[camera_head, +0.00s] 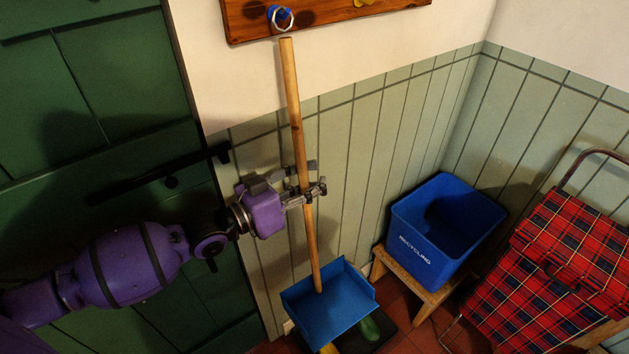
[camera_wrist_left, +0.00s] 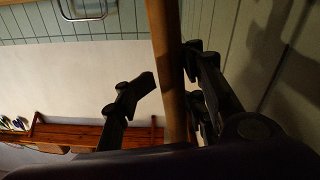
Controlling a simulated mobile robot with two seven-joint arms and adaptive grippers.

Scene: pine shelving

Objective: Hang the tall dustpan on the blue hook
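The tall dustpan has a long wooden handle (camera_head: 291,100) and a blue pan (camera_head: 330,303) near the floor. It stands almost upright, leaning slightly. The blue hook (camera_head: 273,11) is on a wooden board, just above the handle's top. A pale ring (camera_head: 283,20) shows at the hook; I cannot tell for sure whether it is around the hook or in front of it. The handle also shows between the fingers in the left wrist view (camera_wrist_left: 165,40). My right gripper is out of view.
A blue recycling bin (camera_head: 420,258) sits on a wooden stool (camera_head: 378,265) to the right. A red tartan trolley (camera_head: 550,275) is at far right. A green door (camera_head: 90,90) is at left. The wooden board (camera_head: 330,14) is on the wall above.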

